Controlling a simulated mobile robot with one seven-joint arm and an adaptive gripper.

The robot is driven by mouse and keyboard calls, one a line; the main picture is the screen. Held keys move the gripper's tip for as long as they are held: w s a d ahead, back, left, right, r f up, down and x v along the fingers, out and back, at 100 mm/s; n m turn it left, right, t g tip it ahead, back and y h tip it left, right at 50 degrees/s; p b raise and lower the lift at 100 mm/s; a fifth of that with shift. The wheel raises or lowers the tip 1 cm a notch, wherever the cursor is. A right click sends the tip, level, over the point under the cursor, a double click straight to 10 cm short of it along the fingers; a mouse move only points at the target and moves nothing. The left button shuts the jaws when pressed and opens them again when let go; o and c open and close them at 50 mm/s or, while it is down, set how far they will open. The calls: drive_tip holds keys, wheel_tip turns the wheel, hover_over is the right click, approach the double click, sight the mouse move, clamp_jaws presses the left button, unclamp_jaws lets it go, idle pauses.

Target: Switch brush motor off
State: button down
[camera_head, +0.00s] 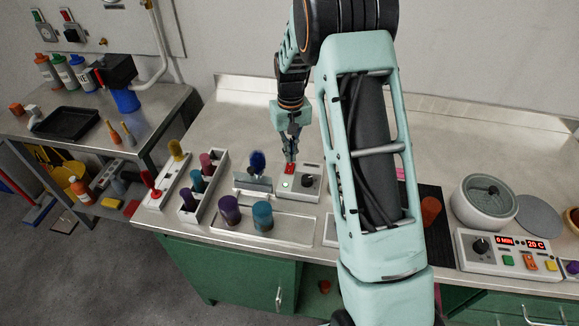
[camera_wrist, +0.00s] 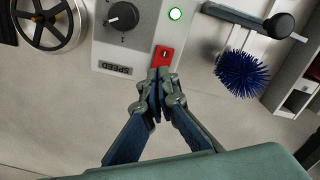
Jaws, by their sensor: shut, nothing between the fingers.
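My gripper (camera_head: 290,160) points down at the red switch. In the wrist view my gripper (camera_wrist: 160,75) is shut, with its fingertips together at the switch's near edge. I cannot tell whether they touch it.
Purple and teal cylinders (camera_head: 262,216) stand in a tray in front of the box. Racks with coloured handles (camera_head: 203,180) are to the left. A control panel with red displays (camera_head: 520,250) and a round grey pot (camera_head: 484,204) are at right. Bare worktop lies behind the box.

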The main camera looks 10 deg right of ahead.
sight(290, 164)
drive_tip(key=shift+f+b, duration=0.85)
drive_tip(key=shift+f, duration=0.35)
idle(1.0)
drive_tip(key=shift+s, duration=0.1)
drive_tip(key=shift+r+p, duration=2.15)
drive_tip(key=shift+r, duration=1.4)
